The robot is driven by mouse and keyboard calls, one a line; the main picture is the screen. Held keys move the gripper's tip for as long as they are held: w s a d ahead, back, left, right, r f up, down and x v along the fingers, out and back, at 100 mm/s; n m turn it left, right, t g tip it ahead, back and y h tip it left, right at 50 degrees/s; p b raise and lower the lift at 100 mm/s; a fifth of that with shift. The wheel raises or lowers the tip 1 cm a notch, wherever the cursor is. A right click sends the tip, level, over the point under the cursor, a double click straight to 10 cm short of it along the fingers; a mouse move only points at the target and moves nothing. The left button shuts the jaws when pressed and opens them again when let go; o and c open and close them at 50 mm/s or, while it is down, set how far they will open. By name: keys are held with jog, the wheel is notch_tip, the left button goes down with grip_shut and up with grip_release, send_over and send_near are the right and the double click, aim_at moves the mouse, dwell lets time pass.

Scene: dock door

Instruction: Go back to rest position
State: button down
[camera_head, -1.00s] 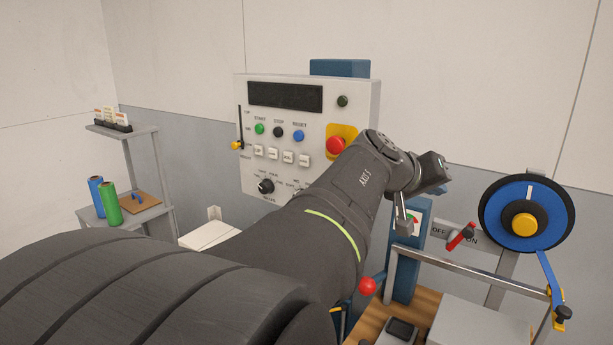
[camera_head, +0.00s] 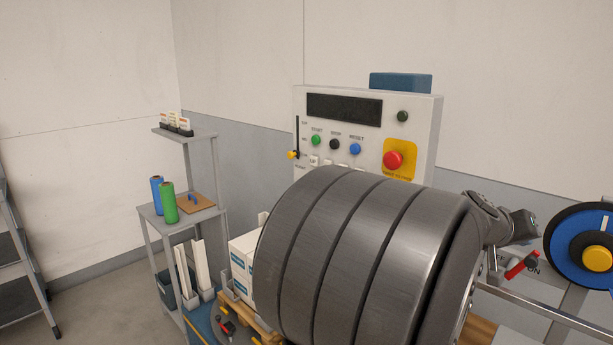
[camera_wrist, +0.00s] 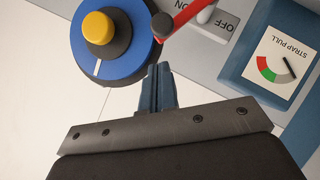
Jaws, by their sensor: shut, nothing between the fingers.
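My gripper shows in the wrist view (camera_wrist: 158,80), with its fingers together and nothing between them. It is in the air near the blue disc (camera_wrist: 110,62) with the yellow knob (camera_wrist: 98,28) and the red lever (camera_wrist: 185,15); I cannot tell the gap. In the head view, my large dark arm link fills the lower middle, and the wrist sticks out behind it at the right. The fingers are mostly hidden there. The arm covers the lower part of the control panel (camera_head: 310,135).
The strap pull gauge (camera_wrist: 282,65) is at the right in the wrist view. In the head view, a shelf stand (camera_head: 160,215) holds green (camera_head: 169,203) and blue (camera_head: 156,190) rolls. White boxes (camera_head: 242,270) stand left of my arm. Open floor lies at the lower left.

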jog(key=shift+f, duration=0.2)
jog(key=shift+r, duration=0.1)
jog(key=s+a+r, duration=0.3)
jog(key=a+r, duration=0.5)
jog(key=a, duration=0.1)
jog(key=w+d+f, duration=0.3)
jog(key=d+f, duration=0.6)
jog(key=f, duration=0.1)
jog(key=w+a+f+n+g+h, duration=0.1)
jog(key=w+a+f+n+h, duration=0.1)
jog(key=w+a+n+h, duration=0.2)
jog(key=shift+w+a+f+g, duration=0.3)
jog(key=shift+w+a+f, duration=0.1)
jog(key=shift+w+a, duration=0.45)
